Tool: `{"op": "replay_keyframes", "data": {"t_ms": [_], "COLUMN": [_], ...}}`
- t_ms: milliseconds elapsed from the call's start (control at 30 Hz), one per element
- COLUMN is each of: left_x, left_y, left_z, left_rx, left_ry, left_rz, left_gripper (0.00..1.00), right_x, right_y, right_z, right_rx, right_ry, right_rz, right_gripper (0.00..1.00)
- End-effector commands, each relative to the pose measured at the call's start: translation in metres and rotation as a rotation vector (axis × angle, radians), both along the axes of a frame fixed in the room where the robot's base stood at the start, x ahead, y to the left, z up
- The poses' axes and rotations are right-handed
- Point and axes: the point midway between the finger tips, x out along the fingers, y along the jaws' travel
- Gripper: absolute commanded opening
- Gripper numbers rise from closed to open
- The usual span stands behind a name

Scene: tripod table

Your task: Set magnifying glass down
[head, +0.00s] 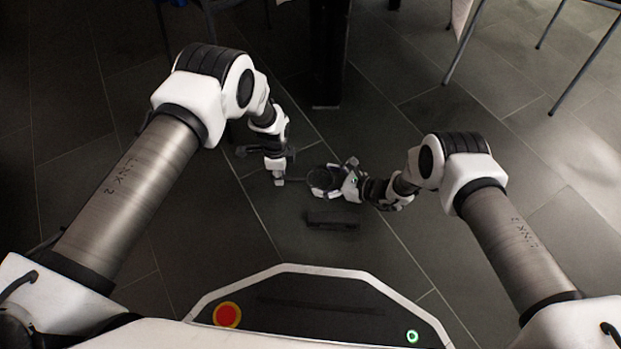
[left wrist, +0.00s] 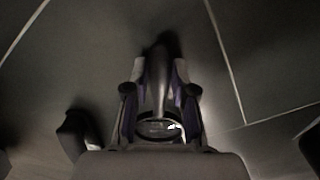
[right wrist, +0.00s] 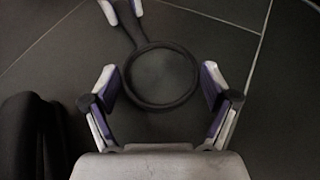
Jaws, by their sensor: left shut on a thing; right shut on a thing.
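The magnifying glass (head: 310,180) has a dark round rim and a handle, and is low over the dark floor in the head view. In the right wrist view its ring and lens (right wrist: 160,77) lie between the fingers of my right gripper (right wrist: 160,88). The handle runs to the upper left, into the fingertips of my left gripper (right wrist: 121,10). The left wrist view shows a dark shaft (left wrist: 157,72) between the left fingers. My left gripper (head: 279,181) is shut on the handle; my right gripper (head: 336,177) is shut on the rim. Clearance below the glass is unclear.
A black oblong object (head: 332,220) lies on the tiled floor just in front of the glass. A dark upright post (head: 327,55) stands behind. Thin metal legs (head: 583,62) are at the upper right.

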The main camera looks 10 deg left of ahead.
Motion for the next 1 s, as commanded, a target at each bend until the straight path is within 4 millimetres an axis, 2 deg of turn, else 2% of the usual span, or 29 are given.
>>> {"op": "replay_keyframes", "data": {"t_ms": [100,300,867,1000], "left_x": [0.0,0.0,0.0,0.0], "left_y": [0.0,0.0,0.0,0.0], "left_z": [0.022,0.047,0.047,0.062], "left_rx": [0.0,0.0,0.001,0.0], "left_ry": [0.0,0.001,0.001,0.001], "left_rz": [-0.002,-0.002,-0.002,-0.002], "left_gripper": [0.0,0.0,0.0,0.0], "right_x": [0.001,0.001,0.001,0.001], "right_y": [0.0,0.0,0.0,0.0], "right_z": [0.022,0.047,0.047,0.062], "right_rx": [-0.001,-0.001,-0.001,-0.001], "right_ry": [-0.001,-0.001,-0.002,-0.002], "right_rz": [-0.001,-0.001,-0.001,-0.001], "right_gripper": [0.48,0.48,0.48,0.48]}}
